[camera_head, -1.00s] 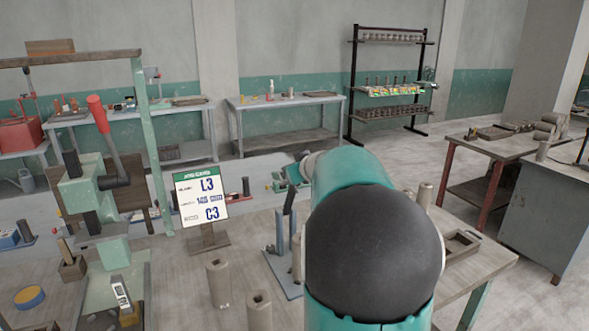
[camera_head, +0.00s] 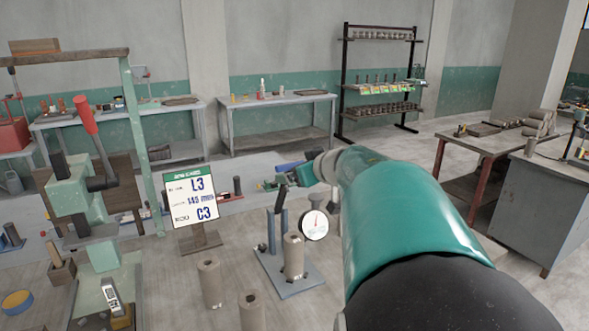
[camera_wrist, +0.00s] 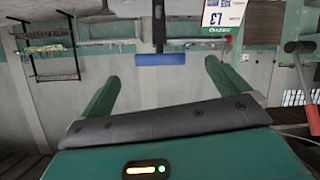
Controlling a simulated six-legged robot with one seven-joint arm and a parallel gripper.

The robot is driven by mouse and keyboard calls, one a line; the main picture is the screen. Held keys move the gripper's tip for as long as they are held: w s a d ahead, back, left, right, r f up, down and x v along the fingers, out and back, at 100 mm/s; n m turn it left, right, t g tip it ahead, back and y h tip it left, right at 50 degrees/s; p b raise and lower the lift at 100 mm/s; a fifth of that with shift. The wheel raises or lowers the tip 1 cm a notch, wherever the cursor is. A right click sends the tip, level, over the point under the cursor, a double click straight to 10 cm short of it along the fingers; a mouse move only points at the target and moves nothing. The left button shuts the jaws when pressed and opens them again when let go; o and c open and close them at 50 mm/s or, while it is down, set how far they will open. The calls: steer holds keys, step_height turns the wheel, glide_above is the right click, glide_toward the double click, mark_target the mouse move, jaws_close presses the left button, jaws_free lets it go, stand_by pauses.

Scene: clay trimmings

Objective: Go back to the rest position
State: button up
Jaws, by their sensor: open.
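My gripper (camera_wrist: 161,72) is open in the wrist view, its two green fingers spread wide with nothing touching them. A blue block (camera_wrist: 160,59) on a dark post shows past the fingertips, and I cannot tell how far off it is. In the head view my teal arm fills the lower right, and the gripper end (camera_head: 304,174) points left, partly hidden by the wrist. It appears above and behind a gauge stand (camera_head: 290,287) that carries a grey clay cylinder (camera_head: 294,257) and a round white dial (camera_head: 315,225).
Two clay cylinders (camera_head: 209,283) stand in front of the gauge stand. A sign (camera_head: 190,199) reading L3 and C3 stands on a wooden base. A green lever press (camera_head: 75,195) with a red handle is at left. A rack (camera_head: 380,75) and other tables are behind.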

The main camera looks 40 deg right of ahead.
steer(key=shift+v, duration=0.95)
steer(key=a+r+m+h, duration=0.2)
steer(key=a+r+h, duration=0.1)
steer(key=a, duration=0.7)
steer(key=s+a+f+n+g+y, duration=0.1)
steer(key=s+a+f, duration=0.3)
steer(key=a, duration=0.4)
steer(key=s+a+f+n+g+y, duration=0.1)
steer(key=s+a+f+g+y, duration=0.2)
steer(key=s+a+f, duration=0.2)
steer(key=s+a+f+n+g+y, duration=0.1)
steer(key=s+a+f+g+y, duration=0.2)
steer(key=a, duration=0.9)
step_height(320, 180, down, 5)
steer(key=shift+s+a+r, duration=0.1)
steer(key=shift+s+a, duration=0.3)
steer(key=shift+s, duration=0.7)
